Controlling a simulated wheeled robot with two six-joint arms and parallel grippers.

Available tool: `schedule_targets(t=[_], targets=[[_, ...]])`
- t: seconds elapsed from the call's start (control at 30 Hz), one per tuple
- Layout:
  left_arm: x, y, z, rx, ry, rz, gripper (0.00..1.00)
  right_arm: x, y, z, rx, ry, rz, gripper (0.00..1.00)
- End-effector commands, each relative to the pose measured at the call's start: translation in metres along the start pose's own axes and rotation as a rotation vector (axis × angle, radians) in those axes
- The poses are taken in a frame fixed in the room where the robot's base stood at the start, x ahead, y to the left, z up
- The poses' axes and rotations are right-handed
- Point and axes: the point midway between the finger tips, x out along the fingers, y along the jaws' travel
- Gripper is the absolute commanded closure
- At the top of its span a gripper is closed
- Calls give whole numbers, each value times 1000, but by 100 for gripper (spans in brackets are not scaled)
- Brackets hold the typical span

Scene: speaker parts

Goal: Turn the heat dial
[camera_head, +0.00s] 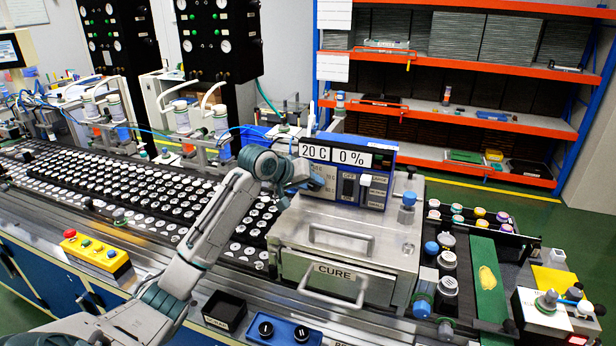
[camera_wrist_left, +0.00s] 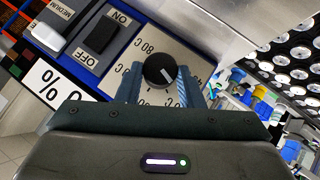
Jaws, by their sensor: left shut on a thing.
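The heat dial (camera_wrist_left: 159,71) is a round black knob with a white pointer line, on a pale plate with temperature marks, in the left wrist view. My left gripper (camera_wrist_left: 157,88) has one finger on each side of it and is shut on it. In the head view my left gripper (camera_head: 312,183) is at the left part of the blue control panel (camera_head: 374,194) and hides the dial. The display (camera_head: 336,155) above reads 20 C and 0 %. My right gripper is not in view.
The panel sits on a metal oven (camera_head: 345,225) with a drawer marked CURE (camera_head: 336,271) and bar handles. An ON/OFF switch (camera_wrist_left: 100,36) and a white switch (camera_wrist_left: 47,37) are beside the dial. A conveyor of speaker parts (camera_head: 165,197) lies left.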

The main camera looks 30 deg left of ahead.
Motion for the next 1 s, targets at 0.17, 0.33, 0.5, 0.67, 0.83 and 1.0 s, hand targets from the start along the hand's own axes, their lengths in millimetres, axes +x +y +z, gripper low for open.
schedule_targets(t=[0.17,0.33,0.5,0.67,0.83,1.0], targets=[[1,5,1,117,-2,-114,89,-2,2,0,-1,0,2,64],[2,8,2,229,-3,-228,89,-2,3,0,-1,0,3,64],[3,10,3,344,-2,-342,89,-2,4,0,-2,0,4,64],[4,12,5,451,-4,-449,89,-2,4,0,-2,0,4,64],[6,14,7,565,-5,-563,89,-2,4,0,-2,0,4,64],[8,15,8,671,-6,-669,89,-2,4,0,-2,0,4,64]])
